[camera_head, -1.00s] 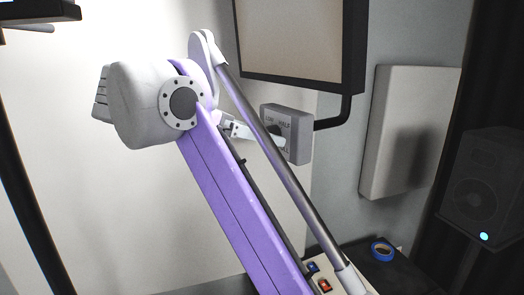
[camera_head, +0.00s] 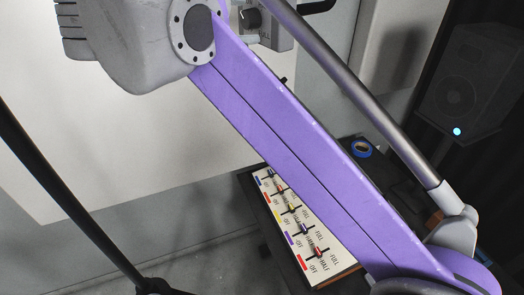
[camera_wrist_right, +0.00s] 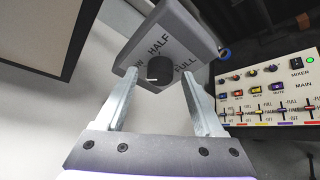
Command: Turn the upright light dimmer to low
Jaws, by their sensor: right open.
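The dimmer is a grey box (camera_wrist_right: 185,30) with a black knob (camera_wrist_right: 161,68), labelled HALF and FULL in the right wrist view. A small white mark shows on the knob; I cannot tell which setting it points to. My right gripper (camera_wrist_right: 161,74) is open, its two fingers on either side of the knob in this view. Contact with the knob cannot be told. In the head view the dimmer box (camera_head: 281,38) and its knob (camera_head: 250,18) are at the top, partly covered by my right arm. My left gripper is not in view.
A mixer panel (camera_wrist_right: 280,88) with sliders and coloured buttons lies right of the dimmer in the wrist view. In the head view, blue tape (camera_head: 361,148) and a dark speaker (camera_head: 460,95) are to the right. A dark stand (camera_head: 70,195) is at left.

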